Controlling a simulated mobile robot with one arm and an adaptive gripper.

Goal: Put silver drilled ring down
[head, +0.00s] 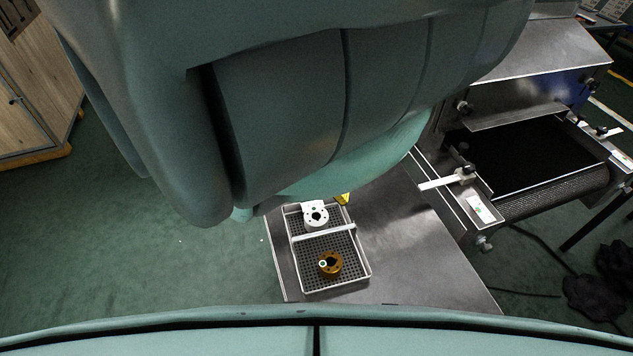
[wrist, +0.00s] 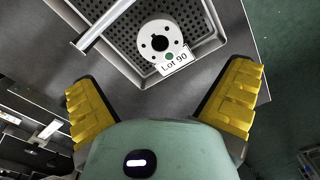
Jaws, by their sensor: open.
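The silver drilled ring (wrist: 160,41) lies in one compartment of a perforated tray (head: 368,278), beside the tray's dividing bar. It also shows in the head view (head: 316,216), in the far compartment. A white label reading "Lot 90" (wrist: 175,64) is at the ring's near edge in the wrist view. My gripper (wrist: 165,95) is open, its yellow fingers spread wide and apart from the ring. In the head view my arm hides most of the gripper; a bit of yellow finger shows beside the tray.
A brass-coloured drilled ring (head: 331,264) lies in the tray's near compartment. The tray stands on a metal table (head: 420,250) with bare room to its right. A dryer conveyor (head: 535,155) is at the right, with a white-ended bracket (head: 445,182) at its side.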

